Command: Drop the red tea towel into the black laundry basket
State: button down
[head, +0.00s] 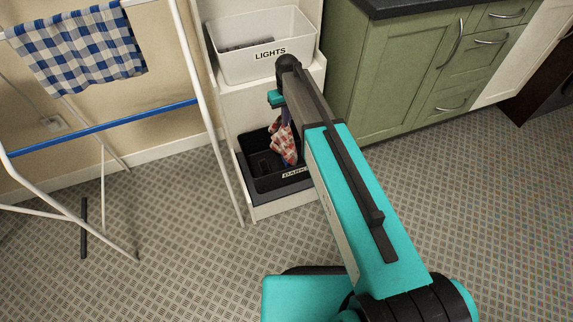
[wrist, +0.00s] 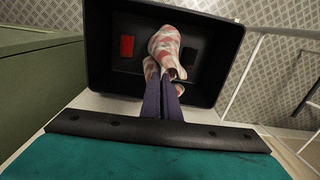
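The red-and-white checked tea towel (head: 283,143) hangs bunched from the end of my arm, over the black laundry basket (head: 251,179). In the wrist view the towel (wrist: 163,47) hangs below my gripper (wrist: 168,80), within the outline of the basket (wrist: 100,61). The gripper's two dark purplish fingers are close together on the towel's upper end. Whether the towel's lower end touches the basket floor I cannot tell.
A white basket labelled LIGHTS (head: 263,54) stands on the shelf above. A drying rack (head: 210,95) with a blue checked cloth (head: 80,50) stands at left. Green cabinets (head: 405,75) are at right. A small red patch (wrist: 127,46) shows inside the black basket. The foreground floor is clear.

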notch_tip(320, 180, down, 12)
jog(key=b, duration=0.3)
dwell(0.6)
jog(key=shift+f, duration=0.1)
jog(key=c, duration=1.9)
grip_release()
jog(key=shift+c, duration=0.2)
jog(key=o, duration=0.6)
jog(key=shift+r+p, duration=3.45)
jog(key=shift+r, duration=2.55)
